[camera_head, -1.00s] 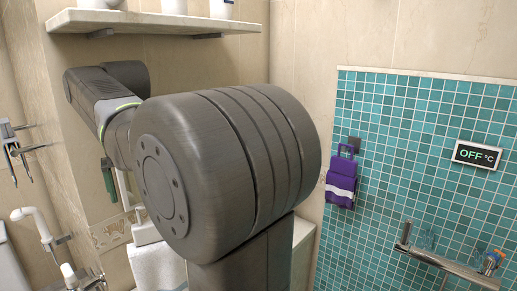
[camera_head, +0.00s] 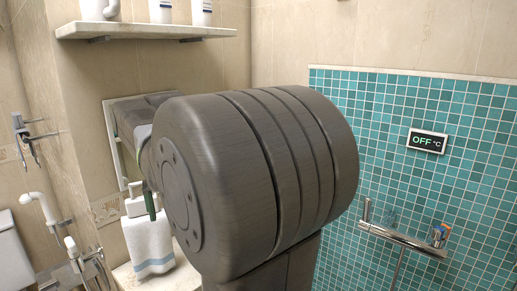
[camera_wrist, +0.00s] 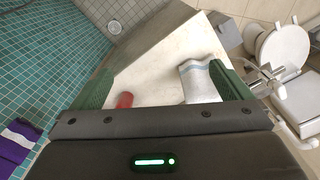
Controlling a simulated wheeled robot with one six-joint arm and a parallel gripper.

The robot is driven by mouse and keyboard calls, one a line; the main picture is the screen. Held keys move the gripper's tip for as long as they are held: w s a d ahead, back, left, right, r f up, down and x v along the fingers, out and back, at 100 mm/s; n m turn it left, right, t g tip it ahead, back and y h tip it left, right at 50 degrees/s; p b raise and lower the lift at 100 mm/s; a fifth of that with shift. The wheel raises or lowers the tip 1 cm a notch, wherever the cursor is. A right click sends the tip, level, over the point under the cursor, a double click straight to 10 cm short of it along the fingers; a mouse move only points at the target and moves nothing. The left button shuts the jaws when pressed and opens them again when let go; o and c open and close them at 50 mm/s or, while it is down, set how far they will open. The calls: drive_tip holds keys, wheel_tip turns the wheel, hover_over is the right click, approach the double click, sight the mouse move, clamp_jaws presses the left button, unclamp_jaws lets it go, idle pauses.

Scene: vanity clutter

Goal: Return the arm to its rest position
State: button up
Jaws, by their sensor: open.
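My arm fills the middle of the head view, with its large grey joint in front. My gripper shows in the wrist view (camera_wrist: 162,78) as two green fingers spread wide apart, with nothing between them that is held. In the head view only a thin green part of it shows beside the arm's left edge; the rest is hidden behind the arm. Below the gripper in the wrist view is a pale counter (camera_wrist: 150,80). A red object (camera_wrist: 124,100) is near the left finger.
A shelf (camera_head: 145,31) with white containers is above. A teal tiled wall (camera_head: 460,180) with an OFF display (camera_head: 427,141) and a metal bar (camera_head: 400,238) is at right. A purple item (camera_wrist: 15,150) and a toilet (camera_wrist: 280,48) show in the wrist view.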

drive_tip(key=w+d+f+m, duration=0.1)
drive_tip(key=d+f+m, duration=0.6)
drive_tip(key=d+f, duration=1.4)
drive_tip(key=d, duration=0.3)
drive_tip(key=shift+d+f, duration=0.2)
drive_tip(key=shift+d, duration=0.15)
drive_tip(key=shift+s, duration=0.15)
